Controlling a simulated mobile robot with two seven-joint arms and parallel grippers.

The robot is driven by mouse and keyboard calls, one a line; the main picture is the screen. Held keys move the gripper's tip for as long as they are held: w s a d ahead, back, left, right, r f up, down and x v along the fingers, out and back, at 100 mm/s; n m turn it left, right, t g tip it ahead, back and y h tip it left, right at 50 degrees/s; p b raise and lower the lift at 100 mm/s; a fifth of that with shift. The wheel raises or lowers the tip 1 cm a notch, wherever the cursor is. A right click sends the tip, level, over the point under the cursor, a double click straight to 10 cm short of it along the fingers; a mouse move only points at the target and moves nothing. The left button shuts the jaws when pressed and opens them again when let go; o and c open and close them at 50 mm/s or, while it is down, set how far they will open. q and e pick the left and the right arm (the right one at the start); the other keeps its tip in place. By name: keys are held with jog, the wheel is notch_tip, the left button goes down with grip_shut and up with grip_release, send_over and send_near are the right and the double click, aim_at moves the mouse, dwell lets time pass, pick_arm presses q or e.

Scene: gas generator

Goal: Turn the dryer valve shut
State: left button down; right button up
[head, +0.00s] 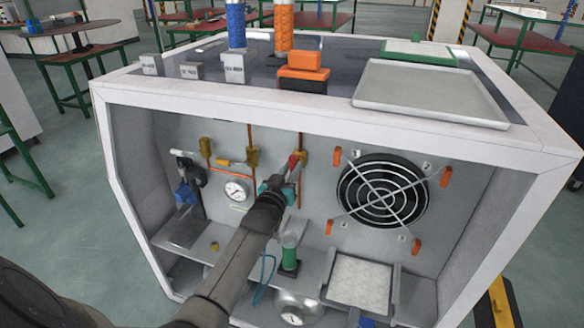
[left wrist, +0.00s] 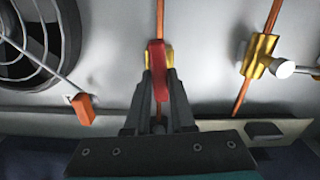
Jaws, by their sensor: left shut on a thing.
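A valve with a red handle (head: 293,162) and a brass body (head: 303,157) sits on a copper pipe on the cabinet's back panel. My left gripper (head: 289,178) reaches into the cabinet and is shut on this red handle. In the left wrist view, the red handle (left wrist: 157,55) stands between the fingers (left wrist: 158,88), roughly in line with the pipe. No label names this valve as the dryer valve. My right gripper is not in view.
A large fan (head: 382,192) is right of the valve. A pressure gauge (head: 236,191) and a yellow-handled valve (head: 236,162) are to its left. A green cylinder (head: 289,250) stands below, beside my left arm. The white cabinet frame (head: 300,122) borders the opening above.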

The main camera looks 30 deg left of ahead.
pick_arm(q)
jog(key=shift+a+n+p, duration=0.1)
jog(key=shift+n+p, duration=0.4)
jog(key=shift+n, duration=0.7)
jog(key=n, duration=0.2)
jog(key=shift+n+p, duration=0.3)
jog(key=shift+n, duration=0.1)
jog(key=n, duration=0.2)
jog(key=shift+a+f+n, duration=0.1)
jog(key=shift+f+n, duration=0.05)
jog(key=shift+n, duration=0.25)
jog(key=shift+a+f+n+b, duration=0.1)
jog(key=shift+n+b, duration=0.15)
jog(key=shift+n, duration=1.2)
jog(key=shift+d+f+n+b, duration=0.1)
jog(key=shift+n+b, duration=0.15)
jog(key=shift+n, duration=1.25)
jog(key=shift+a+f+n+b, duration=0.1)
jog(key=shift+n+b, duration=0.15)
jog(key=shift+n, duration=1.2)
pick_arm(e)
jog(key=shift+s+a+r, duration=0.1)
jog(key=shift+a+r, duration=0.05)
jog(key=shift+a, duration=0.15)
